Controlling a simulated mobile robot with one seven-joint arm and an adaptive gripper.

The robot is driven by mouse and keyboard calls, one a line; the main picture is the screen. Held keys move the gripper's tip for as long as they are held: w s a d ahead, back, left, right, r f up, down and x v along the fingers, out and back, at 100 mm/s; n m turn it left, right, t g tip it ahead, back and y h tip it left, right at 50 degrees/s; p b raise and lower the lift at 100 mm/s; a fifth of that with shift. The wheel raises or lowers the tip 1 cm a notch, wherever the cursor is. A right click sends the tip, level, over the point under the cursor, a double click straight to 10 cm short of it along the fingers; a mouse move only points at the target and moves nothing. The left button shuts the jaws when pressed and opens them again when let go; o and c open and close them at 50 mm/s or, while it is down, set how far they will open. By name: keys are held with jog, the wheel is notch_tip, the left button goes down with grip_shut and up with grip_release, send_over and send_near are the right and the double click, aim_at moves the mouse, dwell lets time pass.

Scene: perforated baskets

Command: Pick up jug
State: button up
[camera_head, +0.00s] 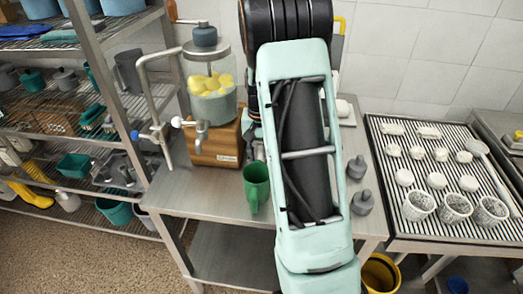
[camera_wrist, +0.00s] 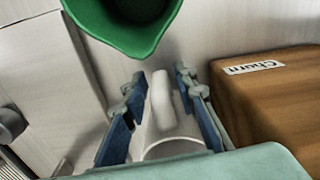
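A green jug (camera_head: 256,187) stands upright on the steel table in the head view, between the wooden churn base and my arm. In the wrist view a green spouted vessel (camera_wrist: 125,20), which looks like the same jug, shows cut off at the top. My gripper (camera_wrist: 165,95) is open in the wrist view, its blue-padded fingers spread. A pale, whitish vessel with an upright handle (camera_wrist: 162,100) shows between the fingers, with visible gaps on both sides. Its lower part is hidden by my gripper's body.
The wooden churn base (camera_wrist: 265,100) is close on the right in the wrist view; its glass jar (camera_head: 212,100) holds yellow pieces. Grey weights (camera_head: 361,201) stand right of my arm. A slatted rack (camera_head: 460,235) holds baskets and white pieces. Shelves (camera_head: 75,130) are left.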

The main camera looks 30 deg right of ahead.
grip_shut()
jog(key=shift+r, duration=0.15)
jog(key=shift+r, duration=0.25)
notch_tip(320, 180, up, 2)
jog(key=shift+w, duration=0.1)
jog(key=s+a+r+b, duration=0.1)
jog(key=s+a+r, duration=0.1)
jog(key=s+r, duration=0.8)
jog(key=s, duration=0.4)
jog(key=shift+a, duration=0.2)
